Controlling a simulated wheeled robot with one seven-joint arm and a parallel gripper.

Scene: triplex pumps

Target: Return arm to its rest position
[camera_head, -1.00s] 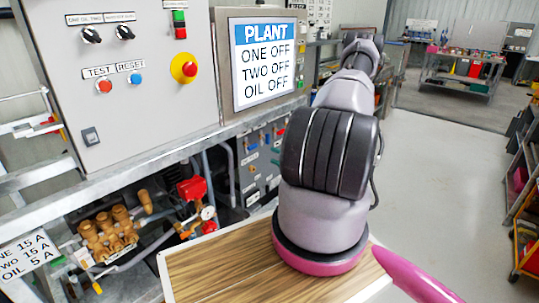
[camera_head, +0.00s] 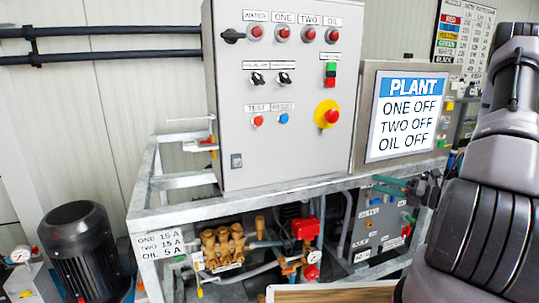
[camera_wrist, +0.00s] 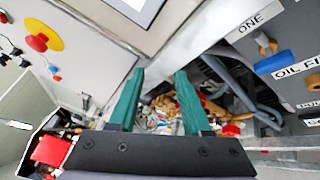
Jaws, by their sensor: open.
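My arm (camera_head: 480,215) stands at the right edge of the head view and hides part of the scene behind it. My gripper (camera_head: 378,185) shows small beside the arm, in front of the panel under the plant screen, its green fingers pointing left. In the wrist view my gripper (camera_wrist: 158,98) has its two green fingers apart, with nothing between them. The fingers appear clear of the cabinet and panel surfaces, though the exact gap cannot be told.
A grey control cabinet (camera_head: 285,150) with a red emergency button (camera_head: 326,114) stands ahead. The plant screen (camera_head: 408,112) reads all off. Below are a brass pump (camera_head: 222,246) and a metal frame (camera_head: 150,215). A dark motor (camera_head: 84,250) stands at left.

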